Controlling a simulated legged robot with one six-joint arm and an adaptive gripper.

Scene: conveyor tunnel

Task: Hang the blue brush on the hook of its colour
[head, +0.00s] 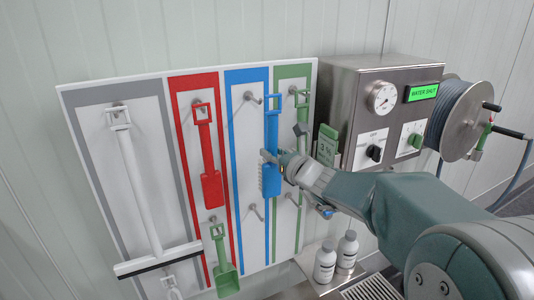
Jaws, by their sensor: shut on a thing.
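The blue brush (272,135) is upright, with its loop at the top and its bristle block at the bottom, in front of the right side of the blue-outlined panel (230,130). My gripper (275,163) is shut on it just above the block. The upper hook (250,98) of the blue panel is to the left of the brush's loop, and the loop looks apart from it. The depth between them is hard to tell. A lower hook (256,210) on the same panel is bare. My gripper partly hides the brush.
A red tool (209,150) hangs on the red panel, a green scoop (225,265) lower down, and a white squeegee (140,190) at left. A green tool (301,110) hangs close right of the brush. A steel control box (345,90) and two bottles (325,262) stand right.

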